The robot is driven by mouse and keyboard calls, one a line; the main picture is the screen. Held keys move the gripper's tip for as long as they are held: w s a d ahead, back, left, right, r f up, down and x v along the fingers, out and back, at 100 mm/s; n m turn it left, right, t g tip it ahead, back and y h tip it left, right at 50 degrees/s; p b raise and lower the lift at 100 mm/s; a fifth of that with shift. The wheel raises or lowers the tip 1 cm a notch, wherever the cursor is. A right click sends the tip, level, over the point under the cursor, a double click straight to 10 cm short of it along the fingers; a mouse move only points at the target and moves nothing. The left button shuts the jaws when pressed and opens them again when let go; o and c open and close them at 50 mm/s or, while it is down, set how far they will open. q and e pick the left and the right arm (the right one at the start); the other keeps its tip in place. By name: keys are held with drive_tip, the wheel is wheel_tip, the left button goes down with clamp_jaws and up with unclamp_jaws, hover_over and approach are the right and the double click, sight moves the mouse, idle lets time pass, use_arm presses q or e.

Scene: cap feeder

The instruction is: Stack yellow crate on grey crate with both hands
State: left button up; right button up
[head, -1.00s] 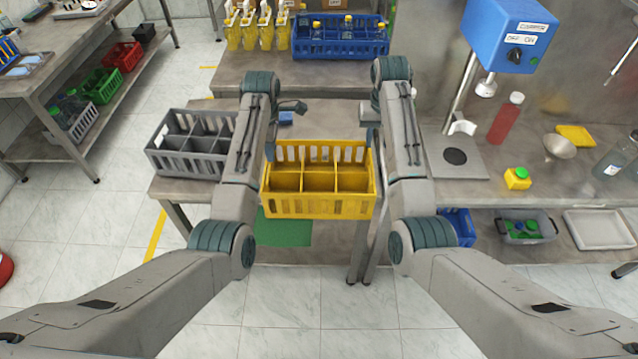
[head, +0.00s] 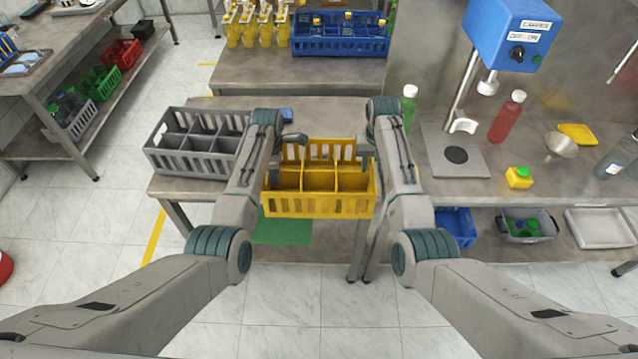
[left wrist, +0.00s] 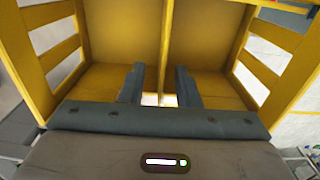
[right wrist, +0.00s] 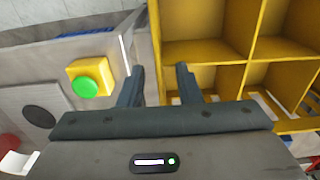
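The yellow crate (head: 320,205) stands upright and empty at the front edge of the table in the head view. My left gripper (head: 277,153) is at its left side and my right gripper (head: 364,150) at its right side. In the left wrist view the left fingers (left wrist: 160,85) are apart, with the yellow crate behind them. In the right wrist view the right fingers (right wrist: 160,85) are apart near the crate's side wall. I cannot tell whether either gripper touches the crate. The grey crate (head: 187,163) stands empty on the table to the left, partly behind my left arm.
A blue crate (head: 340,48) with bottles is on the back table. Table surface (head: 345,115) behind the yellow crate is clear.

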use_arm(q)
drive_tip(key=shift+s, duration=0.1)
drive_tip(key=shift+c, duration=0.9)
use_arm(e)
drive_tip(key=shift+s, duration=0.1)
drive_tip(key=shift+c, duration=0.9)
use_arm(q)
clamp_jaws()
use_arm(e)
clamp_jaws()
use_arm(q)
drive_tip(key=shift+r, duration=0.15)
use_arm(e)
drive_tip(key=shift+r, duration=0.15)
